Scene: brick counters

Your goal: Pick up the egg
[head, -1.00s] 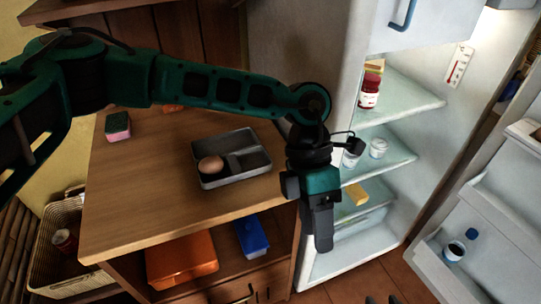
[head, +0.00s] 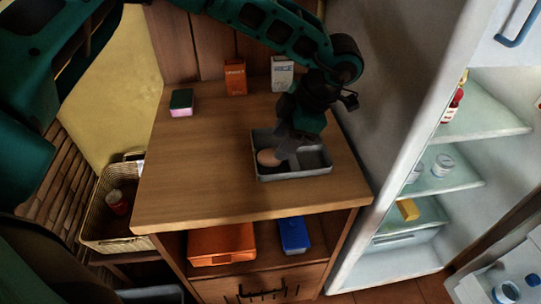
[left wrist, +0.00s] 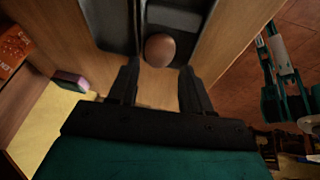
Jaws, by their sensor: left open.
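The brown egg (head: 268,157) lies in the left part of a grey divided tray (head: 292,176) on the wooden counter. My left gripper (head: 283,150) is over the tray, close to the egg and partly in front of it in the head view. In the left wrist view the egg (left wrist: 160,50) sits ahead of the open fingers (left wrist: 158,88), roughly centred between them and beyond their tips. The gap between the fingers is empty. My right gripper cannot be made out in the head view; a green arm part at the right of the left wrist view does not show its jaws.
A sponge (head: 181,102), an orange box (head: 235,77) and a white box (head: 282,73) stand at the back of the counter (head: 200,190). The open fridge (head: 385,110) is to the right. The counter's left and front are clear.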

